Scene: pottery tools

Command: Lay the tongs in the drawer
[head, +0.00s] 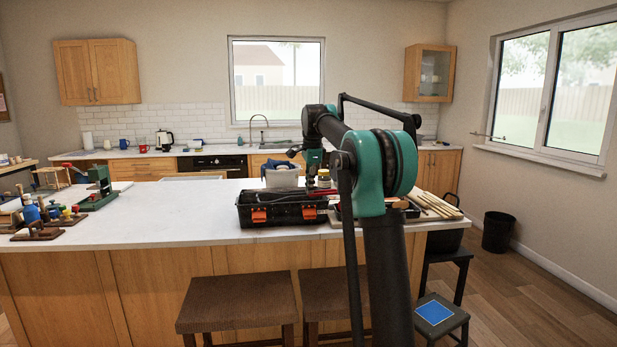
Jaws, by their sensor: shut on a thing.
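My gripper (311,177) points down over the island, at the back of the black toolbox, partly hidden by my arm. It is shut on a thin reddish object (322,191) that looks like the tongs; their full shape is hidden. A pale flat shape (195,175) beyond the island's far edge, in front of the oven, may be the open drawer; its inside is not clear. It lies to the left of my gripper and farther back.
The open black toolbox (282,212) with orange latches stands on the white island (170,217). A grey tub (282,177) is behind it. Wooden sticks (436,205) lie to the right. A green press (98,188) and tools crowd the left end. The island's middle left is clear.

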